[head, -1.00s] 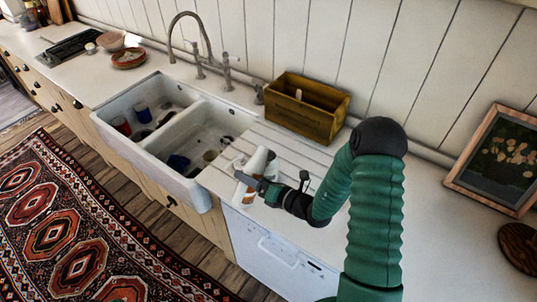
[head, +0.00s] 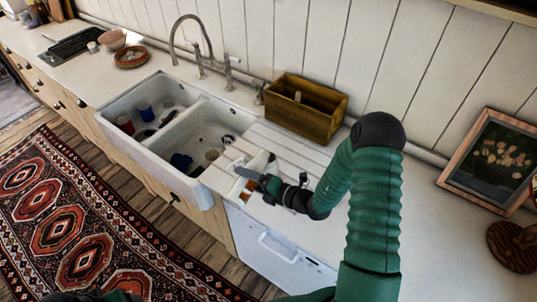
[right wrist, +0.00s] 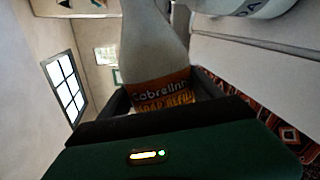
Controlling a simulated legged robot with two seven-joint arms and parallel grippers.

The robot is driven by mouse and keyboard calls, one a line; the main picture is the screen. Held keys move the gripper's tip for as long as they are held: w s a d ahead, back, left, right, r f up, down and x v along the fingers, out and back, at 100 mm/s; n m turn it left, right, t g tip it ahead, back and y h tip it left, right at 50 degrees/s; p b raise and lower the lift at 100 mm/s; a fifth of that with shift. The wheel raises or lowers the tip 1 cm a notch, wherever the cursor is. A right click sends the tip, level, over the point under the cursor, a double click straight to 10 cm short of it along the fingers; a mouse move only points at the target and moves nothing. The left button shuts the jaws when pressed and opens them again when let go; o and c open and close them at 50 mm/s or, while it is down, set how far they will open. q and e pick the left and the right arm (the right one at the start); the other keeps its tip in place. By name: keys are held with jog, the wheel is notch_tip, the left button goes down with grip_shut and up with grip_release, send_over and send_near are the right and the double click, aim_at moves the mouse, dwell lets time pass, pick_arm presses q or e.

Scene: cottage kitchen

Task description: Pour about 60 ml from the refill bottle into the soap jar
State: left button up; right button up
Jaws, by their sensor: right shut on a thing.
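The refill bottle is pale, with an orange and dark label reading "soap refill". It fills the middle of the right wrist view (right wrist: 155,45), label towards my jaws. In the head view its orange label (head: 249,186) shows at the jaws, over the drainboard beside the sink; its pale body blends into the white behind. My right gripper (head: 254,182) is shut on the bottle. The bottle looks tilted; its mouth and any liquid flow cannot be made out. I cannot pick out the soap jar for sure. My left gripper is not in view.
A white rounded thing with dark letters (right wrist: 240,6) is cut off at the top of the right wrist view. The double sink (head: 165,130) holds cups and dishes. A wooden box (head: 305,108) stands behind the drainboard, and a picture frame (head: 490,160) at right.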

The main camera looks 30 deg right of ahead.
jog(key=shift+r+m+p, duration=0.15)
jog(key=shift+m+p, duration=0.15)
jog(key=shift+p, duration=0.15)
jog(key=shift+r+p, duration=0.15)
jog(key=shift+p, duration=0.15)
jog(key=shift+r+m+y+p, duration=0.2)
jog(key=shift+m+y+p, duration=0.1)
jog(key=shift+p, duration=0.05)
jog(key=shift+r+m+p, duration=0.5)
jog(key=shift+r+p, duration=0.25)
jog(key=shift+p, duration=0.6)
jog(key=shift+d+r+p, duration=0.1)
jog(key=shift+r+p, duration=0.15)
jog(key=shift+p, duration=0.1)
jog(key=shift+r+m, duration=0.1)
jog(key=shift+m, duration=0.2)
jog(key=shift+a, duration=0.2)
jog(key=shift+r+p, duration=0.15)
jog(key=shift+p, duration=0.35)
